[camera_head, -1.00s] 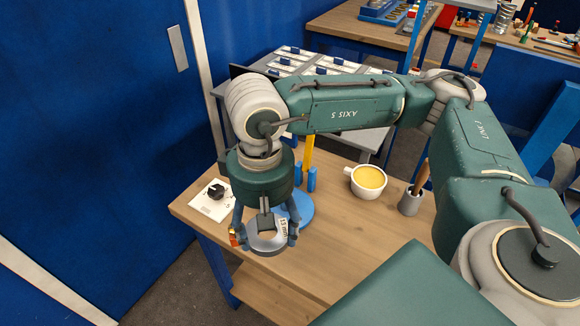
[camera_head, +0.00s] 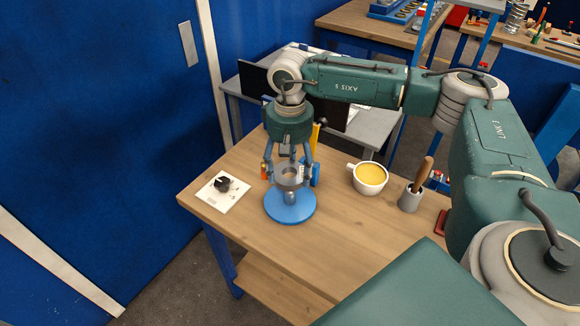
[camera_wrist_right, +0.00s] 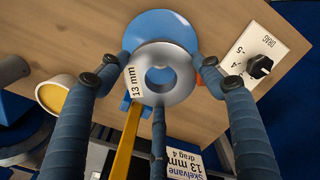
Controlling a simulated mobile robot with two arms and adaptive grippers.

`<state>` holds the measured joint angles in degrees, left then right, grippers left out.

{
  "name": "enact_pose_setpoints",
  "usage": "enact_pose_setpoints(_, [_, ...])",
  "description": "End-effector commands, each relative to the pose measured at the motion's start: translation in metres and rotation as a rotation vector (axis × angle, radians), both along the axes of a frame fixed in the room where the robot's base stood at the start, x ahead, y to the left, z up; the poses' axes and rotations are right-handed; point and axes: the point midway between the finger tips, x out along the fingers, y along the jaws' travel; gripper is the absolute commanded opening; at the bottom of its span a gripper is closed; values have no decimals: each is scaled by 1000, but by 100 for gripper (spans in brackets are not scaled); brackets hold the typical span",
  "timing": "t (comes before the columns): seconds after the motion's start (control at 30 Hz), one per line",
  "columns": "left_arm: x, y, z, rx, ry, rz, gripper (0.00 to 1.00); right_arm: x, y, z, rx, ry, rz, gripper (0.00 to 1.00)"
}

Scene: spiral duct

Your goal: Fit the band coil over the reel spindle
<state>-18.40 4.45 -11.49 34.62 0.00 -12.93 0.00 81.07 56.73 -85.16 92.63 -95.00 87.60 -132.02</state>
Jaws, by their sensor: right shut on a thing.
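The band coil (camera_head: 289,176) is a flat silvery ring with a "13 mm" label. My right gripper (camera_head: 290,173) is shut on it and holds it roughly level above the reel stand's round blue base (camera_head: 290,214). The grey reel spindle (camera_head: 290,198) shows below the coil. In the right wrist view the coil (camera_wrist_right: 180,88) sits between my right gripper's fingers (camera_wrist_right: 160,72), with the blue base (camera_wrist_right: 158,24) behind it. I cannot tell whether the spindle's top is inside the coil's hole. My left gripper is not in view.
A white card with a black drag knob (camera_head: 222,184) lies left of the base. A yellow bar (camera_wrist_right: 129,145) rises beside the stand. A cup with yellow contents (camera_head: 369,178) and a grey pot with a wooden handle (camera_head: 410,198) stand to the right. The front tabletop is clear.

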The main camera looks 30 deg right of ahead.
Motion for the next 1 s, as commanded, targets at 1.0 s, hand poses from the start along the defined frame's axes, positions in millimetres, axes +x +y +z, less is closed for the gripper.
enact_pose_setpoints(1.0, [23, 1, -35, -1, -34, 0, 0, 0, 0, -62, 0, 0, -2, 28])
